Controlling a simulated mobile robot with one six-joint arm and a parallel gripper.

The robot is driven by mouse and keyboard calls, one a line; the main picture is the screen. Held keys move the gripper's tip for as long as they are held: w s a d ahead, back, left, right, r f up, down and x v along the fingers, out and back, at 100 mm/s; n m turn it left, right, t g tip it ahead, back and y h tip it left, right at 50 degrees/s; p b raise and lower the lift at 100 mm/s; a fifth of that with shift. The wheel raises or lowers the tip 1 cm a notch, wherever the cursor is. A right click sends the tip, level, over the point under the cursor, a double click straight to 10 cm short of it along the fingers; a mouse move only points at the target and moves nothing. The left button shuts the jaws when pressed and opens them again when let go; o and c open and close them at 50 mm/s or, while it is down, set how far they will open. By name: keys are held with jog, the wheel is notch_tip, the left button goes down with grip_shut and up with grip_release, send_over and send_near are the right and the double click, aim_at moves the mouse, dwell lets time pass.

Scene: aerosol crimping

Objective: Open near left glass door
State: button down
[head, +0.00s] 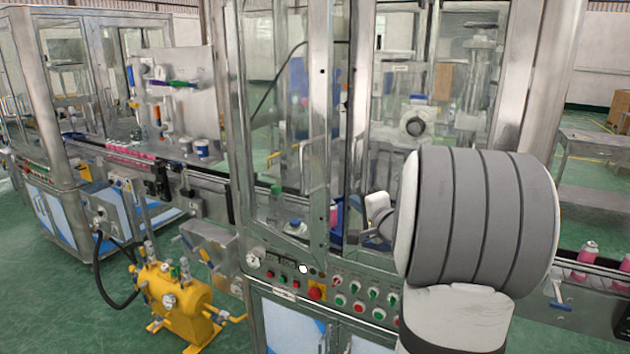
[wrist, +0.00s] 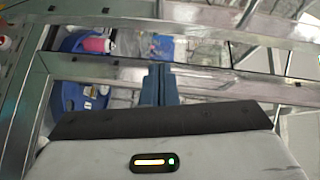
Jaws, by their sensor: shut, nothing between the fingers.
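The near left glass door (head: 283,130) is a tall clear pane in a steel frame on the front of the machine cabinet. A thin bent bar handle (head: 304,185) shows near its right side. I cannot tell whether the door is fully closed or a little ajar. My gripper (head: 374,236) is to the right of this door, low in front of the cabinet, and partly hidden by my own arm. In the wrist view my gripper's two blue-grey fingers (wrist: 159,84) are together and empty, in front of a steel frame bar (wrist: 205,90).
A control panel (head: 330,292) with buttons and a red-on-yellow stop knob is below the doors. A yellow pump unit (head: 175,300) stands on the floor at left. Pink cans (head: 588,255) stand on the conveyor at right. A blue bin (wrist: 68,95) shows in the wrist view.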

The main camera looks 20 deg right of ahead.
jog(key=w+m+y+p, duration=0.1)
jog(key=w+y+p, duration=0.1)
jog(key=w, duration=0.7)
jog(key=shift+w+r+t, duration=0.3)
jog(key=shift+w+t, duration=0.05)
jog(key=shift+t, duration=0.05)
jog(key=shift+s, duration=0.1)
